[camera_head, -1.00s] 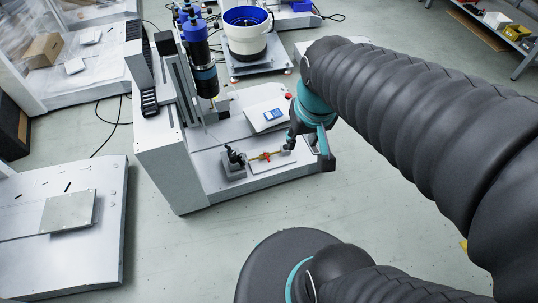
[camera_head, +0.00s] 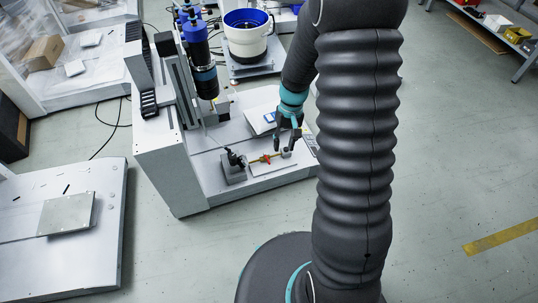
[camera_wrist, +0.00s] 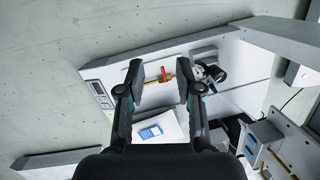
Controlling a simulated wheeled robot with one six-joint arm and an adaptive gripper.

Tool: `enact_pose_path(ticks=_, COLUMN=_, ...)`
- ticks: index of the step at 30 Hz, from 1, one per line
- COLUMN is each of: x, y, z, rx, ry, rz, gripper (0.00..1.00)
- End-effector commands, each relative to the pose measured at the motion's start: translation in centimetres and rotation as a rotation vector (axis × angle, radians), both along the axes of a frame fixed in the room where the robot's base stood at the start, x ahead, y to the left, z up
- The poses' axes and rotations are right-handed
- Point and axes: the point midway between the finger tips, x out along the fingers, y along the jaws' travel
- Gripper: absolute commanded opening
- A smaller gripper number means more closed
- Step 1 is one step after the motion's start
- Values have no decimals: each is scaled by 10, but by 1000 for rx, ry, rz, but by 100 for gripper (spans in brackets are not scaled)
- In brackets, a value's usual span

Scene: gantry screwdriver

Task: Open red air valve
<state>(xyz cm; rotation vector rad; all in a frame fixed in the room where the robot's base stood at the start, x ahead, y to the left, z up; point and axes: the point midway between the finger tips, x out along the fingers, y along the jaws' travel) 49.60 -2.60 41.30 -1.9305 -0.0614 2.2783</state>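The red air valve handle (camera_head: 266,158) sits on a brass-coloured pipe on the base of the gantry machine (camera_head: 177,178). In the wrist view the red handle (camera_wrist: 164,74) shows between my two fingers, with the brass pipe running across behind it. My gripper (camera_head: 288,146) is open and empty, pointing down near the right end of the pipe in the head view. In the wrist view my gripper (camera_wrist: 159,76) has its fingers wide apart, one on each side of the handle. I cannot tell how far the fingertips are above it.
A dark clamp-like fixture (camera_head: 235,158) stands at the left of the pipe. A white tilted panel with a blue screen (camera_head: 270,116) lies behind it. The blue-and-black screwdriver unit (camera_head: 201,65) hangs at the back left.

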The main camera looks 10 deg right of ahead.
Motion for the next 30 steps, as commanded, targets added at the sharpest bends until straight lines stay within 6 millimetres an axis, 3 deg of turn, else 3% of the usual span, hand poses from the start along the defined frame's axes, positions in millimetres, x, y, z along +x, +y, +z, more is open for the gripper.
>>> enact_pose_path(ticks=1, x=8, y=-1, z=-19, rx=10, ry=12, rz=2, gripper=35)
enact_pose_path(ticks=3, x=19, y=-2, z=-39, rx=24, ry=15, rz=9, gripper=35)
enact_pose_path(ticks=9, x=52, y=-4, z=-80, rx=53, ry=-13, rz=42, gripper=35)
enact_pose_path(ticks=11, x=68, y=-4, z=-87, rx=60, ry=-45, rz=58, gripper=35)
enact_pose_path(ticks=13, x=94, y=-6, z=-78, rx=62, ry=-117, rz=91, gripper=35)
enact_pose_path(ticks=15, x=103, y=-6, z=-76, rx=65, ry=-152, rz=121, gripper=35)
enact_pose_path(ticks=23, x=104, y=-4, z=-86, rx=67, ry=-168, rz=170, gripper=35)
enact_pose_path(ticks=30, x=102, y=4, z=-126, rx=67, ry=-165, rz=168, gripper=35)
